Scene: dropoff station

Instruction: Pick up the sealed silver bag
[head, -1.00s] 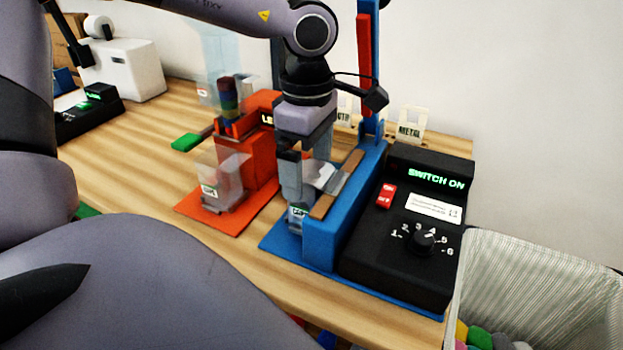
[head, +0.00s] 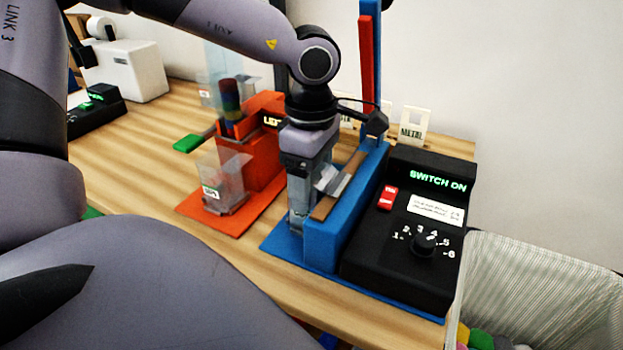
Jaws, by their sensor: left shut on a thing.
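The silver bag (head: 336,182) shows as a small shiny grey piece on the sealer, by the brown strip along its blue frame (head: 325,245). My left gripper (head: 318,180) reaches down over the left side of the blue frame and is shut on the bag's left part. Its fingertips are partly hidden and blend with the clear bin behind them, so the exact grip is hard to make out. The bag's lower part is hidden too. My right gripper is not in view.
A black control box (head: 400,270) reading "SWITCH ON" adjoins the blue frame on the right. An orange stand (head: 262,165) with clear bins is close on the left. A lined basket (head: 540,290) stands at the lower right. Bare table (head: 140,150) shows at the left.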

